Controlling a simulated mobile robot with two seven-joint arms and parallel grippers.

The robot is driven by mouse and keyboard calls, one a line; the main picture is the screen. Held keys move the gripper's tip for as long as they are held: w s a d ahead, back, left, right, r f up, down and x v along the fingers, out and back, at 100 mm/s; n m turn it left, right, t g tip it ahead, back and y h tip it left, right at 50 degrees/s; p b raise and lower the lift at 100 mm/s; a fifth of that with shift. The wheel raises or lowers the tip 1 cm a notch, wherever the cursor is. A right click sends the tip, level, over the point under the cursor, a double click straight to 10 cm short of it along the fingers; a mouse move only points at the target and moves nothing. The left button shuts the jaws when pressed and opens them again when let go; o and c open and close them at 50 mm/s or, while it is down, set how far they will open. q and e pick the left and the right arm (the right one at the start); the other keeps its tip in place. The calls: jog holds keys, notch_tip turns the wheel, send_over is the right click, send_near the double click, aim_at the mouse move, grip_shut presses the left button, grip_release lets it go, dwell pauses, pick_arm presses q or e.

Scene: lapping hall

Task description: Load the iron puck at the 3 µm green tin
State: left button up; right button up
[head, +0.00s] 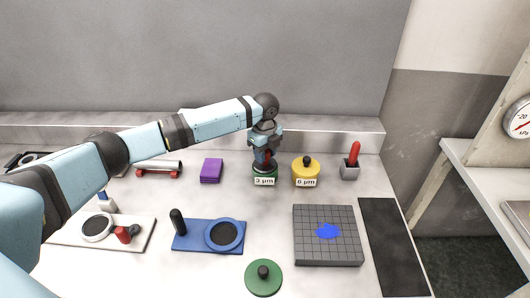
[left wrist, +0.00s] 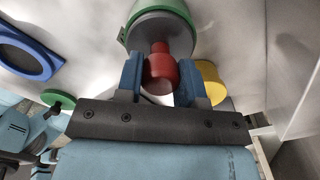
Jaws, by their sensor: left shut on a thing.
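The green tin (head: 264,179) labelled 3 µm stands open near the back of the bench. My left gripper (head: 264,157) is directly over it, shut on the red handle of the iron puck (left wrist: 160,68). The puck's grey disc (left wrist: 163,34) is at the mouth of the green tin (left wrist: 158,8). I cannot tell whether the disc touches what is inside, which is hidden. The green lid (head: 263,279) with a black knob lies at the front of the bench.
A closed yellow tin (head: 305,174) labelled 6 µm stands just right of the green one. A red-handled tool stands in a grey block (head: 350,171). A blue board (head: 195,242), a white board (head: 77,239) and a gridded plate (head: 310,253) lie in front. A purple block (head: 211,171) lies left.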

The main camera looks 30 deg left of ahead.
jog(key=shift+s+f, duration=0.1)
jog(key=shift+s, duration=0.05)
pick_arm(q)
jog(key=shift+r, duration=0.1)
pick_arm(e)
jog(key=shift+s+d+f, duration=0.1)
jog(key=shift+s+d, duration=0.1)
jog(key=shift+s, duration=0.1)
pick_arm(q)
jog(key=shift+p, duration=0.3)
pick_arm(e)
jog(key=shift+w+a+r, duration=0.25)
jog(key=shift+w+r, duration=0.2)
jog(key=shift+r, duration=0.05)
jog(key=shift+d, duration=0.1)
jog(key=shift+s+d+f, duration=0.1)
jog(key=shift+s+d, duration=0.05)
jog(key=shift+s, duration=0.3)
pick_arm(q)
jog(key=shift+p, duration=0.3)
pick_arm(e)
jog(key=shift+w+a+r, duration=0.2)
jog(key=shift+w+r, duration=0.2)
jog(key=shift+w, duration=0.05)
jog(key=shift+s+d+f, duration=0.1)
jog(key=shift+d, duration=0.05)
